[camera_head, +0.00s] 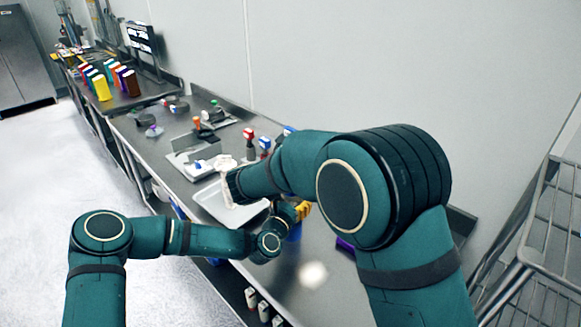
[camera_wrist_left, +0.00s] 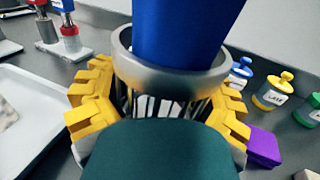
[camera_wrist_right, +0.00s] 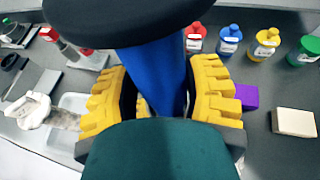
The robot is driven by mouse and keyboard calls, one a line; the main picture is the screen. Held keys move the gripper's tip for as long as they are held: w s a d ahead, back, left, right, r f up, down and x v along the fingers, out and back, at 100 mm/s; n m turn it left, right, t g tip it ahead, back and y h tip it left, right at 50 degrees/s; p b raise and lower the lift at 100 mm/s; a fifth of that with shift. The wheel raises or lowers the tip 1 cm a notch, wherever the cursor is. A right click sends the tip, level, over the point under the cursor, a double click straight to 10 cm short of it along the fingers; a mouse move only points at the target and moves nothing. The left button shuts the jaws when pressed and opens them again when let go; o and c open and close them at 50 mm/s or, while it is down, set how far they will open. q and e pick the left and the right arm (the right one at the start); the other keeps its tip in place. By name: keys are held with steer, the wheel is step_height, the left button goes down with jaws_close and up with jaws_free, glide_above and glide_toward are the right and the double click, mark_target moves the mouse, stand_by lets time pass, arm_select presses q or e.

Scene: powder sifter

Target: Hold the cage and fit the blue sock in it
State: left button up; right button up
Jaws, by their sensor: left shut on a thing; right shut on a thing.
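The cage shows in the left wrist view as a grey metal ring (camera_wrist_left: 190,82) with thin bars below it. My left gripper (camera_wrist_left: 158,112) is shut on the cage just under the ring. The blue sock (camera_wrist_left: 185,30) stands in the ring's opening. Its lower end is hidden behind the ring's front wall, so I cannot tell how deep it sits. In the right wrist view my right gripper (camera_wrist_right: 160,100) is shut on the blue sock (camera_wrist_right: 155,75), below a wide black disc (camera_wrist_right: 125,18). In the head view my right arm hides most of both grippers.
A white tray (camera_head: 208,198) lies on the steel bench beside the grippers. Red, blue, yellow (camera_wrist_right: 264,46) and green bottles stand along the wall. A purple block (camera_wrist_right: 247,97) and a cream block (camera_wrist_right: 294,122) lie to the right. A wire rack (camera_head: 540,220) stands at far right.

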steer(key=shift+f, duration=0.3)
steer(key=o, duration=1.3)
steer(key=shift+f, duration=0.1)
steer(key=shift+s, duration=0.15)
steer(key=v, duration=1.2)
steer(key=shift+c, duration=0.5)
